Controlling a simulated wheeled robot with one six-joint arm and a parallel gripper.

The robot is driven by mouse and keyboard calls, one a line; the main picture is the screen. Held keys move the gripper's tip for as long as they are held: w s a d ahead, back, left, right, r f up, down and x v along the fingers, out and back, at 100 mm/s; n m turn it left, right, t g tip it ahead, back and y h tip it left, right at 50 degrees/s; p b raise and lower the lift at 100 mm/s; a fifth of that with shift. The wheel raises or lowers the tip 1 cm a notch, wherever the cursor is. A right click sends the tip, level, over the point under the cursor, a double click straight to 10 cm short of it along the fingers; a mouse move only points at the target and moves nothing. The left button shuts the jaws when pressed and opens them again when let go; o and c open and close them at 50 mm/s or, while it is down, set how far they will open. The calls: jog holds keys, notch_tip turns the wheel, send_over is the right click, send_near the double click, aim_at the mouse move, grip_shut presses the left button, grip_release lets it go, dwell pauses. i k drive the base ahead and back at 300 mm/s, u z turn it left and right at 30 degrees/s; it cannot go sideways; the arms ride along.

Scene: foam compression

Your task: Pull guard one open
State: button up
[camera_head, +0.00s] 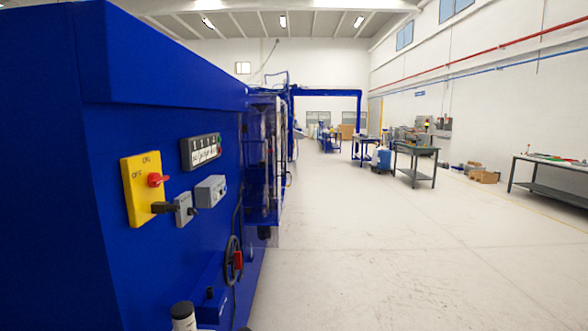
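A big blue machine (105,200) fills the left side of the view. Beyond its near face, a see-through guard panel (268,165) sticks out along the aisle side, seen nearly edge-on. I cannot tell which guard is guard one, or whether this panel is open or shut; its handle is not clear. My gripper is not in view. A white and black round part at the bottom edge may be part of my arm.
The near face carries a yellow switch box (142,188) with a red knob, a grey box (210,189) and a black handwheel (233,262). Work tables (416,152) stand at the right, one (552,178) near the wall. The pale floor (400,255) right of the machine is clear.

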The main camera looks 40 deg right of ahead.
aim_at(244, 127)
jog(key=z, duration=0.35)
jog(key=k, duration=0.45)
jog(key=z, duration=1.3)
jog(key=i, duration=1.45)
jog(key=u, duration=0.7)
